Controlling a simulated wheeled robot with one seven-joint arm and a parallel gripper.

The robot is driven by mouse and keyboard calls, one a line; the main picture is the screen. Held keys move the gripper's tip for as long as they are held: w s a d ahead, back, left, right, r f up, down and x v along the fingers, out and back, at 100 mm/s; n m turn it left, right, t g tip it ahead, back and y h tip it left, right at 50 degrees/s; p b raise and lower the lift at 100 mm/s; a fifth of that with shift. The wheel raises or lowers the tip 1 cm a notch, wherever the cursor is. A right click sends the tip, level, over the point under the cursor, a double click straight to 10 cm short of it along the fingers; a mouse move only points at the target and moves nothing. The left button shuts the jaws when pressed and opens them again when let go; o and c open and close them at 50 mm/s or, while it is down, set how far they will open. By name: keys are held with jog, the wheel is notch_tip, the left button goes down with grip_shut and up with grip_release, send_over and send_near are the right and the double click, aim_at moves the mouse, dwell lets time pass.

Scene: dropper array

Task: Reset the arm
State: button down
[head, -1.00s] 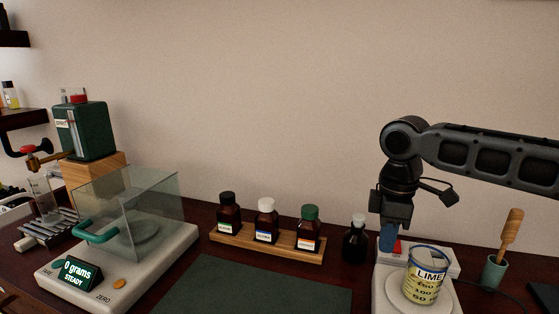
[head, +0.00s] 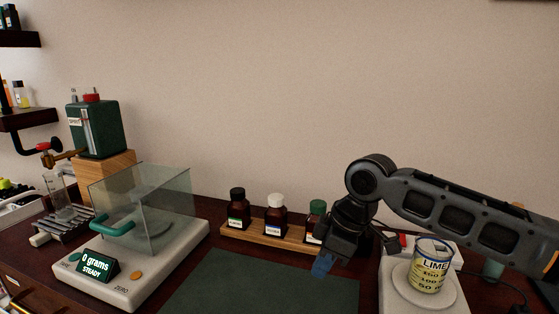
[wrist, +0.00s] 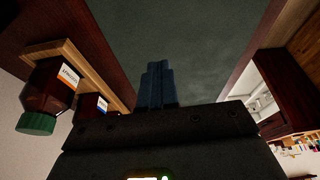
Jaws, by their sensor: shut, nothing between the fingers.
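My gripper (head: 322,266) is shut with its blue fingers together and nothing between them. In the head view it hangs over the right part of the dark green mat (head: 235,285), in front of the bottle with the green cap (head: 317,208). In the wrist view the blue fingers (wrist: 157,84) also show closed, with the mat behind them.
A wooden rack (head: 262,235) holds dark bottles with black, white and green caps. A balance with a glass cover (head: 142,205) reads 0 grams at the left. A green dispenser (head: 95,128) stands on a wooden block behind it. The mat is bare.

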jog(key=s+a+r+m+t+y, duration=0.1)
jog(key=s+a+m+t+y, duration=0.3)
jog(key=a, duration=0.6)
jog(key=s+a+r+m+t+y, duration=0.1)
jog(key=s+a+m+t+y, duration=0.1)
jog(key=s+a+y, duration=0.65)
jog(key=s+d+f+m+t+h, duration=0.4)
jog(key=s+d+f+m+h, duration=0.15)
jog(key=s+d, duration=0.3)
jog(key=s+d+f+m+t+h, duration=0.4)
jog(key=s+d+m+h, duration=0.25)
jog(key=s+d, duration=0.2)
jog(key=s+d+r+n+h, duration=0.1)
jog(key=s+d+r+h, duration=0.1)
jog(key=s+d, duration=0.5)
jog(key=s+d+r+n+h, duration=0.2)
jog(key=s+d, duration=0.5)
jog(key=s, duration=0.4)
jog(key=shift+s+d+r, duration=0.35)
jog(key=shift+r, duration=0.35)
